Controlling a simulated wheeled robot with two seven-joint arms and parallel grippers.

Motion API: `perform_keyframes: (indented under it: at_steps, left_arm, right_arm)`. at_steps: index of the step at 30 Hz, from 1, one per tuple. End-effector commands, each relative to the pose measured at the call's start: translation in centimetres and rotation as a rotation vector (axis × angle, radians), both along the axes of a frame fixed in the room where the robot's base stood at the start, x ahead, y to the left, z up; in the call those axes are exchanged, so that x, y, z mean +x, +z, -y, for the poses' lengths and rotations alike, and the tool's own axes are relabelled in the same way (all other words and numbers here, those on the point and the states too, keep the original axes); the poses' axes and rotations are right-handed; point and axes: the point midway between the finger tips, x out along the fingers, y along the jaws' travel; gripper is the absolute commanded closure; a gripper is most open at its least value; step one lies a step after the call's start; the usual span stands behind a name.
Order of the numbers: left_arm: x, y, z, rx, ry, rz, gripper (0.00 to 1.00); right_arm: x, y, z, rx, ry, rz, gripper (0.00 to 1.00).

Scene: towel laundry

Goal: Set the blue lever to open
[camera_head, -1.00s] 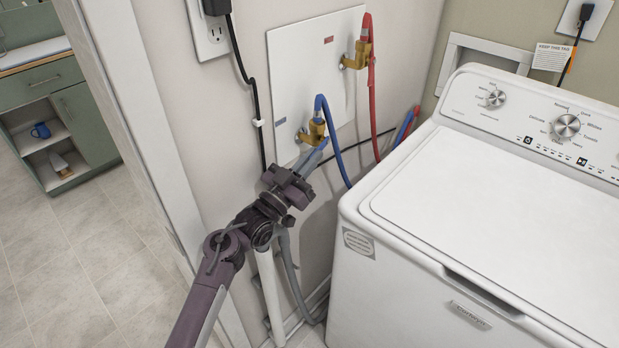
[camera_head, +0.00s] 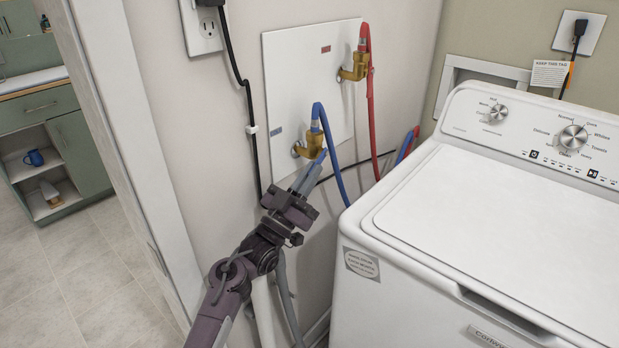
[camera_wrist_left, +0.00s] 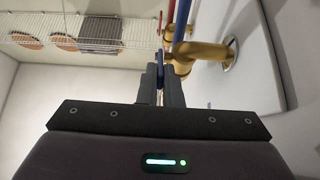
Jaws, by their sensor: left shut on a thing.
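The blue lever (camera_wrist_left: 160,64) shows as a thin blue piece between my fingertips in the left wrist view. It belongs to the lower brass valve (camera_head: 314,143), which carries the blue hose (camera_head: 331,140) on the wall panel. The brass valve also shows to the right of my fingers in the left wrist view (camera_wrist_left: 204,51). My left gripper (camera_head: 314,166) reaches up from below the valve and is shut on the lever, with its fingers hiding most of it in the head view. My right gripper is in neither view.
An upper brass valve (camera_head: 356,68) with a red hose (camera_head: 369,100) sits higher on the white panel (camera_head: 293,80). The white washer (camera_head: 470,215) stands close at right. A black cord (camera_head: 246,110) hangs left of the panel. A doorway opens at far left.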

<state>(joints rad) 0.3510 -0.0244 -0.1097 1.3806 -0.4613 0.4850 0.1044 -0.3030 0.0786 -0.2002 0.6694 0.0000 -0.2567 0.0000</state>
Motion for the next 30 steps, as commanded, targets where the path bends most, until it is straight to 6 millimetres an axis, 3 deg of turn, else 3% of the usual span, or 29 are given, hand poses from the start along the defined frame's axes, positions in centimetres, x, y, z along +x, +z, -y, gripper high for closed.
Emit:
perform_keyframes:
  at_steps: [6,9,12,22,30]
  left_arm:
    - [0.0,0.2,0.0,-0.002,0.001,0.003,1.00]
    - [0.0,0.2,0.0,-0.001,0.001,0.002,0.83]
    - [0.0,0.1,0.0,-0.001,0.001,0.002,0.73]
    - [-0.3,-0.4,-0.3,0.001,0.001,-0.002,0.73]
    - [-3.2,-3.1,-2.4,0.001,0.002,-0.002,0.73]
  right_arm:
    - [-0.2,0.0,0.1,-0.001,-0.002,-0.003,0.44]
    - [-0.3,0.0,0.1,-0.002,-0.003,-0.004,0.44]
    - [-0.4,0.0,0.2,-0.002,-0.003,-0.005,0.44]
    - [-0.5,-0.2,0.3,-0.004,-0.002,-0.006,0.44]
    - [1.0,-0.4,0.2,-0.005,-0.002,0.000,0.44]
